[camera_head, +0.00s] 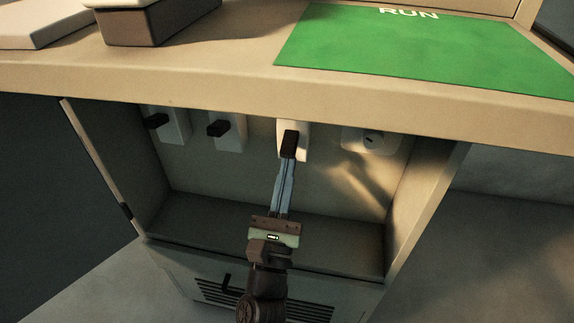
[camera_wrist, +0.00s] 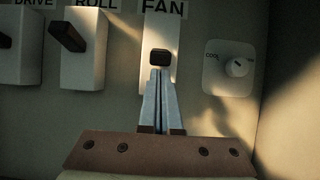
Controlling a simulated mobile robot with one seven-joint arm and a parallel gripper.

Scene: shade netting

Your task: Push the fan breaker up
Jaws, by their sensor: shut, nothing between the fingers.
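The fan breaker is a white plate (camera_wrist: 158,25) under the label FAN, with a black lever (camera_wrist: 160,57) in the wrist view. In the head view its black lever (camera_head: 289,145) stands in front of the white plate inside the open cabinet. My gripper (camera_head: 286,165) is shut and empty. Its fingertips are right at the lower end of the lever in both views. In the wrist view the closed tips (camera_wrist: 159,72) meet the lever's lower edge; whether they touch cannot be told. The lower part of the plate is hidden behind my fingers.
Left of it are the ROLL breaker (camera_wrist: 88,50) and the DRIVE breaker (camera_wrist: 25,45), each with a black lever. A dial marked COOL (camera_wrist: 236,67) is on the right. The counter edge (camera_head: 230,85) overhangs the cabinet, with a green RUN mat (camera_head: 420,50) on top.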

